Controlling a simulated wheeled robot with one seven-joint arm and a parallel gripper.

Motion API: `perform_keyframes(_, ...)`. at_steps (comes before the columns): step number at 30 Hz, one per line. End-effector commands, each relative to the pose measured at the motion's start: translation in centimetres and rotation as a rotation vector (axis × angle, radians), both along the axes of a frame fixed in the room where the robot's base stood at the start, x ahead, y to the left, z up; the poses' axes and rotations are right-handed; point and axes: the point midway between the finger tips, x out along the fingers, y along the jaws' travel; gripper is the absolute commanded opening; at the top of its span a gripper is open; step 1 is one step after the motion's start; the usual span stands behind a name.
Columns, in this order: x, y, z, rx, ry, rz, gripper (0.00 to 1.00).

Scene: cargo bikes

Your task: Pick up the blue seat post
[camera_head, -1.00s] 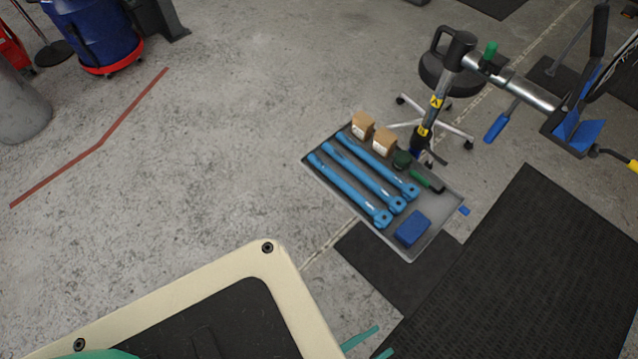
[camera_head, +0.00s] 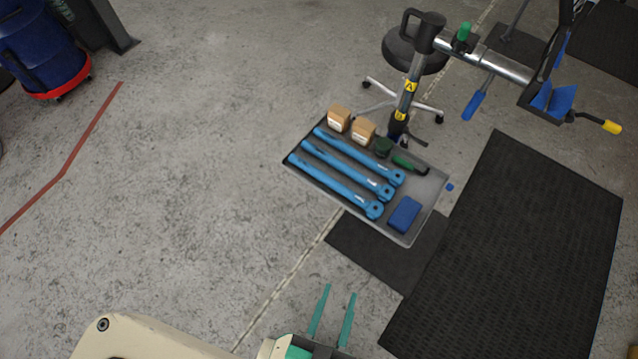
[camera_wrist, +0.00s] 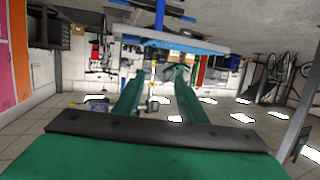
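Three long blue posts lie side by side in a grey tray in the head view: a near one (camera_head: 335,187), a middle one (camera_head: 346,171) and a far one (camera_head: 358,156). Each has a clamp-like end toward the right. I cannot tell which one the task means. My gripper (camera_head: 340,291) has two teal fingers, apart and with nothing between them. It is below the tray in the picture, clear of the posts. In the wrist view the green fingers (camera_wrist: 158,85) are also spread and empty; I cannot make out the posts there.
The tray (camera_head: 408,237) also holds two small cardboard boxes (camera_head: 339,118), a blue block (camera_head: 404,214) and green-black items (camera_head: 384,146). A bike repair stand (camera_head: 410,90) and a stool (camera_head: 415,55) stand just behind.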

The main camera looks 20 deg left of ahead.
Motion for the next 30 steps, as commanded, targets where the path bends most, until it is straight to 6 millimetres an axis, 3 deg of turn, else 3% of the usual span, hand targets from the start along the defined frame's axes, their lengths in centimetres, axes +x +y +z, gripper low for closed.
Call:
perform_keyframes(5,3.8,1.6,-1.8,0.093,0.013,-0.057,0.38)
perform_keyframes(9,8.8,3.9,-3.2,0.200,0.031,-0.078,0.38)
perform_keyframes(14,15.0,6.7,-3.2,0.300,0.041,-0.047,0.38)
perform_keyframes(24,27.5,11.9,1.0,0.376,0.035,0.177,0.38)
perform_keyframes(30,32.6,13.8,4.5,0.313,0.040,0.366,0.38)
